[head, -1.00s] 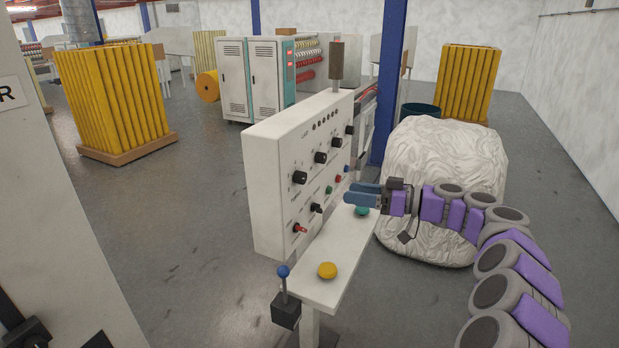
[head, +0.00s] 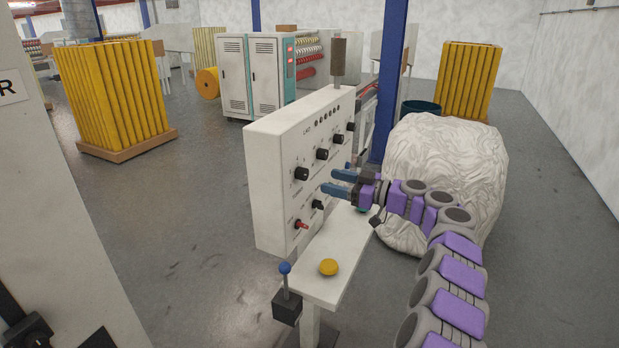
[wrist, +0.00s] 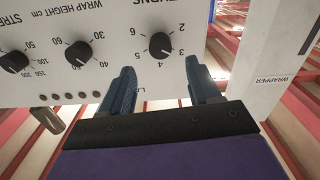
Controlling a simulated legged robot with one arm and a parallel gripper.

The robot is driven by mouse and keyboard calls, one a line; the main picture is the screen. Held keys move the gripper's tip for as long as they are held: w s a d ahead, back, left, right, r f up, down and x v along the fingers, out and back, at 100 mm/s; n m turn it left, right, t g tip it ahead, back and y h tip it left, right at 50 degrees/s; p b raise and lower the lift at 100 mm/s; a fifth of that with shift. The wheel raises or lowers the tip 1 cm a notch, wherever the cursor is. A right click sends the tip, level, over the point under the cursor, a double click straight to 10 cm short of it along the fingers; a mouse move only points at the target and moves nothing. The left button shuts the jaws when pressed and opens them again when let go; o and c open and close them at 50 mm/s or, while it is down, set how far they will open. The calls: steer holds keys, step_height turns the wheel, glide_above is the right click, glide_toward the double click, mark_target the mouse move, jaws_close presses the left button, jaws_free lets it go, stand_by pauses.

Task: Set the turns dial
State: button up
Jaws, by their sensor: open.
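The turns dial is a round black knob (wrist: 160,45) on the white control panel, with numbers around it; its exact setting is hard to read. It appears in the head view as the leftmost knob of the upper row (head: 302,174). My gripper (head: 329,180) is open and empty, its blue fingers pointing at the panel face, right of this knob. In the wrist view my fingers (wrist: 160,66) stand either side of the knob's line, with the knob showing just past their tips. I see no contact.
The wrap height knob (wrist: 78,54) and the stretch knob (wrist: 14,62) sit beside the turns dial. A lower row holds a red knob (head: 301,224). Below are a white ledge with a yellow button (head: 328,267) and a blue-tipped lever (head: 285,268). A wrapped white bale (head: 445,180) stands behind my arm.

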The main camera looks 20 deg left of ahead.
mark_target(307, 174)
steer(key=a, duration=0.7)
steer(key=shift+w+a+r, duration=0.1)
steer(key=shift+w+a, duration=0.2)
steer(key=shift+a, duration=0.05)
steer(key=shift+c, duration=0.4)
steer(key=c, duration=1)
steer(key=shift+o, duration=0.2)
steer(key=shift+d+m, duration=0.1)
steer(key=shift+m, duration=0.2)
